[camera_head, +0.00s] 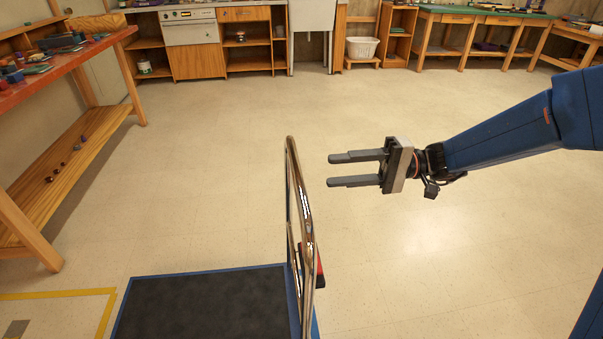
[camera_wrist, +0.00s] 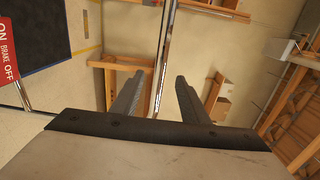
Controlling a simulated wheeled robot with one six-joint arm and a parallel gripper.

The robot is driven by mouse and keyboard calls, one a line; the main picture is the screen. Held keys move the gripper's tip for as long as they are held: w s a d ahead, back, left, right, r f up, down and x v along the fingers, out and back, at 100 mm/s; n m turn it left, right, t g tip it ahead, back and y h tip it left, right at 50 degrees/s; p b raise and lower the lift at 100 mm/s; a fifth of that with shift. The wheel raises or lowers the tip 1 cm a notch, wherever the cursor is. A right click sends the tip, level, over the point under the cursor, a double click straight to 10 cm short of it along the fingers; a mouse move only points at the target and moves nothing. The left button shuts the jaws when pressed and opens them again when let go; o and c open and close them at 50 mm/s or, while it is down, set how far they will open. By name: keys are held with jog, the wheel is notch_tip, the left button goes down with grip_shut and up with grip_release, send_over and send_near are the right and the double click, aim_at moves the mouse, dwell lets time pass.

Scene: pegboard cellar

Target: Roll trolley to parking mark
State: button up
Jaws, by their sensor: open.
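The trolley has a dark deck (camera_head: 205,300) with a blue edge and an upright chrome handle (camera_head: 292,185) at its right end. In the wrist view the chrome handle (camera_wrist: 163,50) runs lengthwise, seen between my fingers. A red brake sign (camera_wrist: 8,62) reading ON, BRAKE, OFF is at the left there. My gripper (camera_head: 329,170) is open and empty, pointing left at the handle's right side, with a visible gap in the head view. The parking mark, a yellow outline (camera_head: 55,294), is on the floor left of the trolley, partly cut off by the frame.
A workbench (camera_head: 75,65) with a low shelf of small items stands at the left. Cabinets (camera_head: 197,60) and a green-topped bench (camera_head: 485,18) line the back. A white basket (camera_head: 362,47) sits on a low stand there. The floor between is clear.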

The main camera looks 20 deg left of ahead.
aim_at(296, 176)
jog(key=x, duration=1)
jog(key=shift+a, duration=0.1)
grip_shut()
jog(key=shift+s+f, duration=0.1)
jog(key=shift+f, duration=0.05)
dwell(0.9)
